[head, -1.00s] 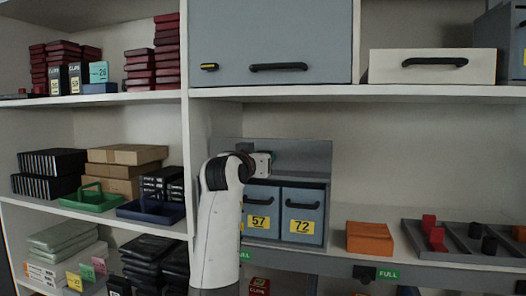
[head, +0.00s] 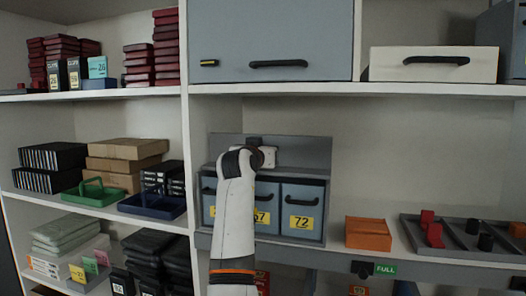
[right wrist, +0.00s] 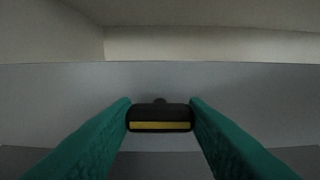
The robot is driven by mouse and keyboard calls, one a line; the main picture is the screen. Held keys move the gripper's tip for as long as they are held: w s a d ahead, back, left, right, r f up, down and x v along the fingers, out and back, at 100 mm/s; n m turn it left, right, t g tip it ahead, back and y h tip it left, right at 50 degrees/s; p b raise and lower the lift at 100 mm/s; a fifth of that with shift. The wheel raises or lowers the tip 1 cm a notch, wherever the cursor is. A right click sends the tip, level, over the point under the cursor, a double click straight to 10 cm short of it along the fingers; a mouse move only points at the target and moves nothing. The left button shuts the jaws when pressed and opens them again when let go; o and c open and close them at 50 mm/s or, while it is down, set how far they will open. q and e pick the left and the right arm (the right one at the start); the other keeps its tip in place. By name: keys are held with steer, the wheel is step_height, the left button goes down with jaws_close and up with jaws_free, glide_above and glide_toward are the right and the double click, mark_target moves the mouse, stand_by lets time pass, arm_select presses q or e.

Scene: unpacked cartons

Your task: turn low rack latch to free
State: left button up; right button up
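The latch (right wrist: 160,118) is a black bar with a yellow stripe, lying level on a grey panel in the right wrist view. My right gripper (right wrist: 160,105) has its green fingers apart, one at each end of the latch. I cannot tell whether they touch it. In the head view my right gripper (head: 263,156) is at the grey back panel of the low rack (head: 305,150), above its drawers. My arm and gripper hide the latch there. My left gripper is not in view.
Grey drawers (head: 300,203) stand just below my gripper, one partly behind my arm. An orange box (head: 368,233) and a grey tray (head: 455,250) are to the right. A grey cabinet door (head: 270,35) with a black handle is above. The shelf between has free room.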

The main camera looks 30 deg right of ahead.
steer(key=shift+c, duration=0.2)
steer(key=n+p, duration=0.3)
steer(key=shift+r, duration=0.2)
steer(key=n+p, duration=0.4)
steer(key=n, duration=0.1)
steer(key=shift+n+p, duration=0.3)
steer(key=n+p, duration=0.6)
steer(key=shift+f+n+p, duration=0.25)
steer(key=shift+n+p, duration=1.45)
steer(key=shift+n, duration=0.1)
steer(key=o, duration=1)
steer(key=shift+w+a, duration=0.1)
